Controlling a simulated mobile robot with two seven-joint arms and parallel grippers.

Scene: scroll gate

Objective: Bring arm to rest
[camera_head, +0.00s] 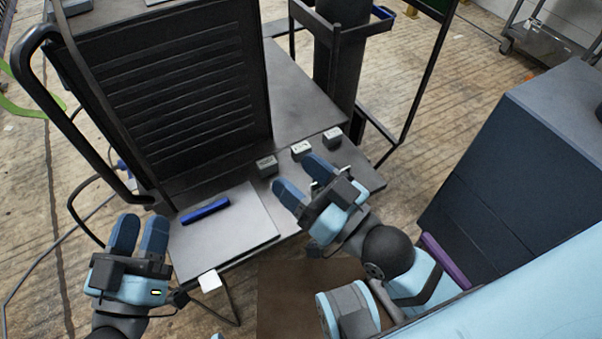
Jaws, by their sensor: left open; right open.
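My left gripper (138,234) is at the lower left, its blue fingers pointing up and apart, with nothing between them. It is just left of the light grey board. My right gripper (305,183) is right of the board, its blue fingers pointing up and left, apart and empty. It is near the small grey blocks at the back of the work surface. I see no contact between either gripper and any object.
A blue bar (206,210) lies on the light grey board (245,238). Small blocks (266,165) stand in a row behind it. A black slatted panel (185,90) rises at the back left. A dark cabinet (520,170) stands at the right.

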